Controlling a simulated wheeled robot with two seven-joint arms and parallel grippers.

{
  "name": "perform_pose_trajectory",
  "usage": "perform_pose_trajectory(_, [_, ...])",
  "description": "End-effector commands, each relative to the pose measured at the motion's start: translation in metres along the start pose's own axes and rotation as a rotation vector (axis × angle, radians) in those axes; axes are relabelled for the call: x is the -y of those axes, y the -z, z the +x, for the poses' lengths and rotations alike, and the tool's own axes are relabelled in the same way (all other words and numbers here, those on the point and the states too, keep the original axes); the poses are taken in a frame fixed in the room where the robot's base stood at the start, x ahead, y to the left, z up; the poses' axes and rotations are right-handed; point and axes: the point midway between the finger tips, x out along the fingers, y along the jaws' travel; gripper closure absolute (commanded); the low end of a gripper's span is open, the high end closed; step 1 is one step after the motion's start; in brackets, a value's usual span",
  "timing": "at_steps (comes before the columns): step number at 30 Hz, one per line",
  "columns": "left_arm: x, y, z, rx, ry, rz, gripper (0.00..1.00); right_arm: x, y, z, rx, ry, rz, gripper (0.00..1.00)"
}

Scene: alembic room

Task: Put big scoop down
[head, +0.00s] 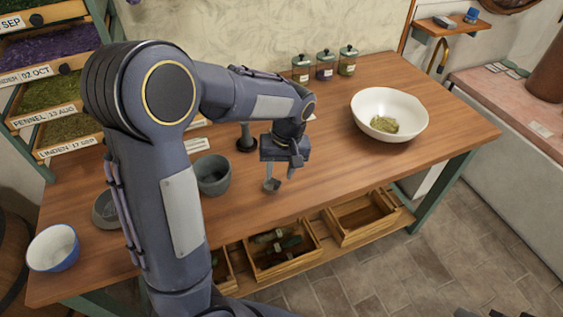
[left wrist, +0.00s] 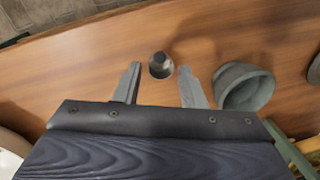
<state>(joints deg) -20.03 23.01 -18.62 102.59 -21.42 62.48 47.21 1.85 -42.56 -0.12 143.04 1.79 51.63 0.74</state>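My left gripper (head: 284,173) is above the middle of the wooden table, pointing down. In the left wrist view its two fingers (left wrist: 160,85) stand wide apart. A small round grey thing with a dark centre (left wrist: 160,65) shows between and just beyond the fingertips, with gaps on both sides. It may be the big scoop seen end-on; I cannot tell for sure. No other scoop is clearly visible. Dark tips at the bottom right edge of the head view may be my right gripper (head: 481,313); its state is unclear.
A grey mortar-like bowl (head: 213,176) stands left of the gripper, beside a dark stand-like object (head: 246,139). A white bowl with herbs (head: 365,107) is at the right. Several lidded jars (head: 325,66) stand at the back. A blue-white bowl (head: 53,249) sits front left.

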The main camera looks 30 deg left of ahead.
Motion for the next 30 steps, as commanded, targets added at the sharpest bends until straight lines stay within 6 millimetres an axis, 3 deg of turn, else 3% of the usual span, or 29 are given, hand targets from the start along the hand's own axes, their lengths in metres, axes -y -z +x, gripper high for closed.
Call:
perform_pose_trajectory(3, [-0.001, 0.0, -0.019, -0.002, -0.003, 0.001, 0.64, -0.001, -0.001, 0.001, 0.0, 0.0, 0.0, 0.68])
perform_pose_trajectory(11, [0.012, -0.011, -0.041, 0.011, -0.064, 0.021, 0.64, -0.001, -0.001, 0.001, 0.0, 0.0, 0.0, 0.68])
perform_pose_trajectory(14, [0.032, -0.032, -0.051, 0.014, -0.179, 0.069, 0.64, -0.001, -0.001, 0.001, 0.0, 0.0, 0.0, 0.68])
perform_pose_trajectory(21, [0.076, -0.116, -0.072, -0.127, -0.494, 0.248, 0.64, -0.001, -0.001, 0.001, 0.0, 0.0, 0.0, 0.68])
perform_pose_trajectory(25, [0.086, -0.151, -0.071, -0.248, -0.577, 0.323, 0.64, -0.001, -0.001, 0.001, 0.0, 0.0, 0.0, 0.68])
perform_pose_trajectory(30, [0.088, -0.175, -0.064, -0.352, -0.611, 0.377, 0.64, -0.001, -0.001, 0.001, 0.0, 0.0, 0.0, 0.68])
